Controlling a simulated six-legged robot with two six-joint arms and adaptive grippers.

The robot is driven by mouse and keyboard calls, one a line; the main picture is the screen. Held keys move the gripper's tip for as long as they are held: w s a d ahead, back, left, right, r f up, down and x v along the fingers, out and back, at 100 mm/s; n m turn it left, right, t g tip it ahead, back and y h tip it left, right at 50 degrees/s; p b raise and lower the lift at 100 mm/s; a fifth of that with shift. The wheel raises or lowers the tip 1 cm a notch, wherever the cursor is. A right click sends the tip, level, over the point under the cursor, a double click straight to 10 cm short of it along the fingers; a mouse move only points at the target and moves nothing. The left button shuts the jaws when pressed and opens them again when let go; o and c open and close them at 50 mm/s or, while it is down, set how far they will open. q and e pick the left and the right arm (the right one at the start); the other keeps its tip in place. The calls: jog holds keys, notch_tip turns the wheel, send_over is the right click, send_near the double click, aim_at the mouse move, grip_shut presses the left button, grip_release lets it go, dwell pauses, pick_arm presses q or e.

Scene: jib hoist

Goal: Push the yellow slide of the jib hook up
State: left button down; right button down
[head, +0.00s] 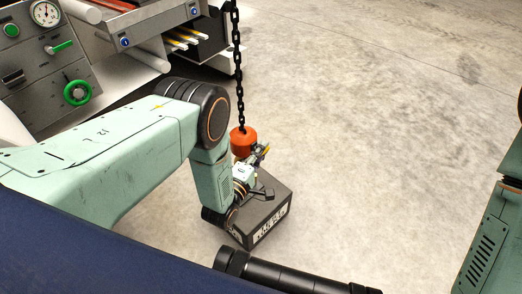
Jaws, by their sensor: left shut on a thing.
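The jib hook hangs on a dark chain (237,65), with its orange-red block (243,141) at the chain's lower end. A small yellow part, the slide (266,150), shows just below and right of the block. My left gripper (260,158) is right under the block, shut on the yellow slide; its fingers are small and partly hidden by my arm. The rest of the hook is hidden behind the gripper. A dark grey box (270,212) with a white-marked label is on the floor below the gripper. My right gripper is out of view.
A grey machine panel (60,75) with a gauge, a green knob and a green lever stands at the upper left. A metal drawer or shelf unit (165,35) is beside it, left of the chain. The concrete floor (400,130) at the right is clear.

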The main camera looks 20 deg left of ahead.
pick_arm(q)
jog(key=shift+w+r, duration=0.2)
jog(key=shift+r, duration=0.05)
jog(key=c, duration=1.5)
grip_release()
jog(key=shift+o, duration=1.1)
jog(key=shift+s+f, duration=0.1)
jog(key=shift+s, duration=0.1)
jog(key=s+a, duration=0.2)
jog(key=s, duration=0.9)
jog(key=shift+s, duration=0.3)
